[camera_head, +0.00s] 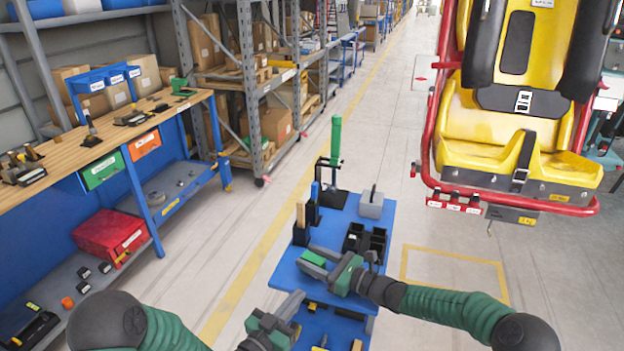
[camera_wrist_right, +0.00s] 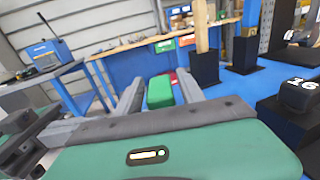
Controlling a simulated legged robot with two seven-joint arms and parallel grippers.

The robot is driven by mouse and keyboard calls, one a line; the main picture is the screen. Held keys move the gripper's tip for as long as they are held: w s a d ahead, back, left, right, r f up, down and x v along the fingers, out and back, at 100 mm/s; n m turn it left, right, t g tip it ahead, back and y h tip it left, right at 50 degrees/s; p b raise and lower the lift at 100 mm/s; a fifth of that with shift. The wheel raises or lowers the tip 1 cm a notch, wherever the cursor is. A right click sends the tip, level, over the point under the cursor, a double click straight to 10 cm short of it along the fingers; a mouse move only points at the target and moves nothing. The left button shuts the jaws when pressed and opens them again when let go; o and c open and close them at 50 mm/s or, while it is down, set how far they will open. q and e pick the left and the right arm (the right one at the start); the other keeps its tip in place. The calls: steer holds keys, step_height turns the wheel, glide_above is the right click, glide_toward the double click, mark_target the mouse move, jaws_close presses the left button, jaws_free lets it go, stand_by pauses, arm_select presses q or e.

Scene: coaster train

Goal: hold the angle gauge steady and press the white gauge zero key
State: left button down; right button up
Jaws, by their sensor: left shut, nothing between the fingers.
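A small green block (camera_head: 312,258), which I take to be the angle gauge, is at the front left of the blue cart top. My right gripper (camera_head: 318,262) reaches it from the right, with one finger along each side. I cannot make out a white zero key. My left gripper (camera_head: 298,298) is shut and empty, below and in front of the block, apart from it, near the cart's front edge.
The blue cart top (camera_head: 290,270) also carries black holders (camera_head: 364,240), a grey block (camera_head: 371,204) and upright handled tools (camera_head: 335,150) at the back. A workbench (camera_head: 120,140) stands left. A yellow coaster seat (camera_head: 515,130) hangs right. Floor between is clear.

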steer(key=shift+o, duration=0.4)
